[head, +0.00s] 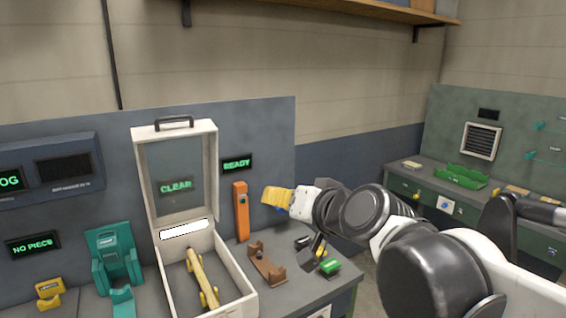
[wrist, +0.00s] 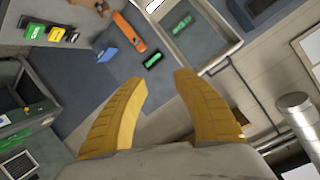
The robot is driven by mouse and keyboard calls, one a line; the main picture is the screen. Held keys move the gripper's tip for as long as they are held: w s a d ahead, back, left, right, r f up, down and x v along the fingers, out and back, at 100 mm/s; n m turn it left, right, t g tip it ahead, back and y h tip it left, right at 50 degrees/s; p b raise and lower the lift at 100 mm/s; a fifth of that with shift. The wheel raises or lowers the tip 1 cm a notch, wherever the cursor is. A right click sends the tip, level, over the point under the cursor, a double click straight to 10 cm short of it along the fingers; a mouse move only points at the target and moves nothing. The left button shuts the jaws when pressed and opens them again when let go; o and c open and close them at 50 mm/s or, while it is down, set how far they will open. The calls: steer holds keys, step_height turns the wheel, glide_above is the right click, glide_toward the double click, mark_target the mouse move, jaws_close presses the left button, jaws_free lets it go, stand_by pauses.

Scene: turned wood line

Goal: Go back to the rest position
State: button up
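My gripper (head: 277,197) is raised above the workbench in the head view, to the right of the open white case, near the orange post. In the wrist view its two yellow fingers (wrist: 158,92) stand apart with nothing between them. My arm reaches in from the right of the head view.
A white case (head: 238,267) with its lid up holds a turned wooden piece (head: 201,277). Beside it are an orange post (head: 241,212), a brown cradle (head: 266,264) and a teal holder (head: 113,258). A green side bench (head: 432,192) stands at the right.

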steer(key=s+d+f+g+h+b, duration=0.1)
steer(key=s+d+f+h+b, duration=0.1)
steer(key=s+d+f, duration=0.4)
steer(key=s+d+f+g+h+b, duration=0.2)
steer(key=s+d+f, duration=0.4)
steer(key=f, duration=0.6)
steer(key=s+d+f+g+h+b, duration=0.2)
steer(key=s+d+f, duration=0.4)
steer(key=f, duration=0.4)
steer(key=shift+s+d+h+b, duration=0.15)
steer(key=shift+d+h+b, duration=0.2)
steer(key=shift+d, duration=0.3)
